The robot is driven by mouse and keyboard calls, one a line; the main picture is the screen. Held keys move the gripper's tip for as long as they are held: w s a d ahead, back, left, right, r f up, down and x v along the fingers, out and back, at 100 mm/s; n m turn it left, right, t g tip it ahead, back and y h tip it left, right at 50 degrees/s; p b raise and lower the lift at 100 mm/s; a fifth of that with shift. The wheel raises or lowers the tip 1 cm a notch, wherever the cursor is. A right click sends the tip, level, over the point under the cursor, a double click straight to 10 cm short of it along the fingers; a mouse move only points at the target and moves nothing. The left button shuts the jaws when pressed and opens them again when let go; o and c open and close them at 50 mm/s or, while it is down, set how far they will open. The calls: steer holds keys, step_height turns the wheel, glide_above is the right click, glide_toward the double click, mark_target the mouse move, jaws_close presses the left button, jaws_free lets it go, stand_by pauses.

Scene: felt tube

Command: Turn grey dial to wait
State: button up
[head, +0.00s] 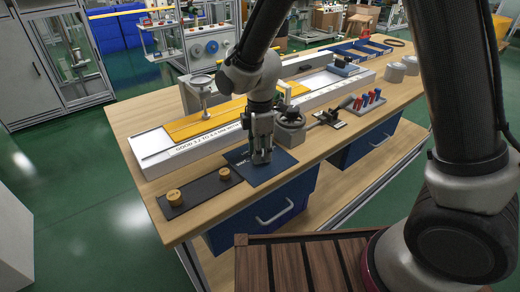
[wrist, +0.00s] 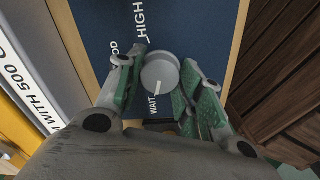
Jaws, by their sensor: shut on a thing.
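The grey dial (wrist: 161,70) is a round knob on a dark blue panel (wrist: 91,25), seen in the wrist view. Its white pointer line points down and slightly left, toward the white word WAIT (wrist: 152,106). The words HIGH (wrist: 139,22) and a partly covered word ending in OD (wrist: 115,48) are at its upper left. My gripper (head: 262,156) is shut on the dial, one finger on each side. In the head view the panel (head: 283,165) lies flat near the bench's front edge, and my gripper hides the dial.
A long white fixture with a yellow strip (head: 215,122) runs behind. A grey round-topped device (head: 290,130) stands close to my gripper's right. Red and blue-handled items (head: 368,99) are farther right.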

steer(key=o, duration=1)
steer(key=shift+o, duration=0.2)
step_height(320, 180, up, 12)
